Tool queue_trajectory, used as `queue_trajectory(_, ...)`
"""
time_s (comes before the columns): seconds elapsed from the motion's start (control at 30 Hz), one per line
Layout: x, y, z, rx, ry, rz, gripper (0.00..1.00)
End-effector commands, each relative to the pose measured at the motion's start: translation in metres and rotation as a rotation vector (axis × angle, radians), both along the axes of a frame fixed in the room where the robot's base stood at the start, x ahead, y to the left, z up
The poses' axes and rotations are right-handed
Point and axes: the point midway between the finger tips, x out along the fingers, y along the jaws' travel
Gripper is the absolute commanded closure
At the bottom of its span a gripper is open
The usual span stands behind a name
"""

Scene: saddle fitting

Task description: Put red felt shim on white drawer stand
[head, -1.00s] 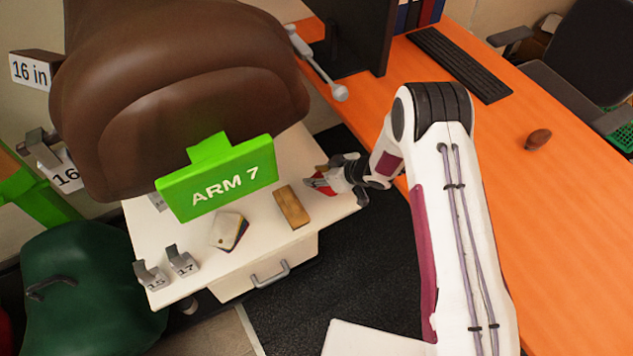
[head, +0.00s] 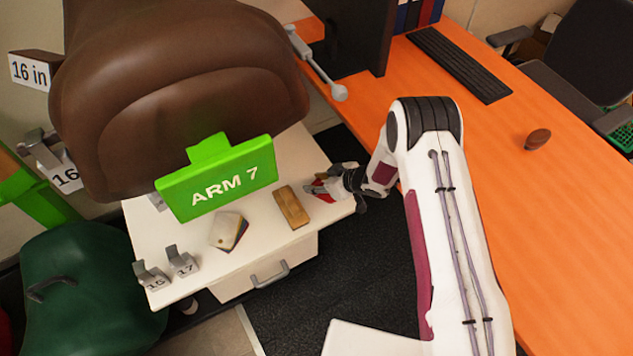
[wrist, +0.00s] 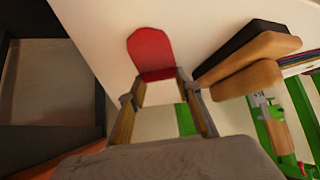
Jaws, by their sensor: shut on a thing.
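The red felt shim (head: 321,193) is in the jaws of my gripper (head: 332,186), over the right side of the white drawer stand's top (head: 297,157). In the wrist view the red felt shim (wrist: 149,50) sticks out beyond the fingertips of my gripper (wrist: 158,78), which is shut on its near end. The shim shows a brighter far part and a darker near strip. The pale stand top (wrist: 100,35) lies behind it. I cannot tell whether the shim touches the top.
A wooden block or brush (head: 292,207) lies just left of the shim. A stack of swatches (head: 228,231) and small numbered metal stands (head: 182,262) are farther left. A brown saddle (head: 180,80) with a green ARM 7 sign (head: 217,178) overhangs the stand. An orange desk (head: 470,150) is at right.

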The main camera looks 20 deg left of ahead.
Motion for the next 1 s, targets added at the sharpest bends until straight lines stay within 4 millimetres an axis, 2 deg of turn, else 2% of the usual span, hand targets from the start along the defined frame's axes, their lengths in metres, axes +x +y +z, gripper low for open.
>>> queue_trajectory(0.37,-0.0002,-0.0002,-0.0029,-0.001,0.001,-0.001,0.8)
queue_trajectory(0.4,-0.0002,-0.0001,-0.003,0.0,0.0,0.0,0.62)
queue_trajectory(0.47,-0.0002,-0.0001,-0.0028,-0.001,0.0,0.0,0.5)
queue_trajectory(1.0,-0.0004,-0.0015,0.0016,-0.001,0.001,-0.001,0.5)
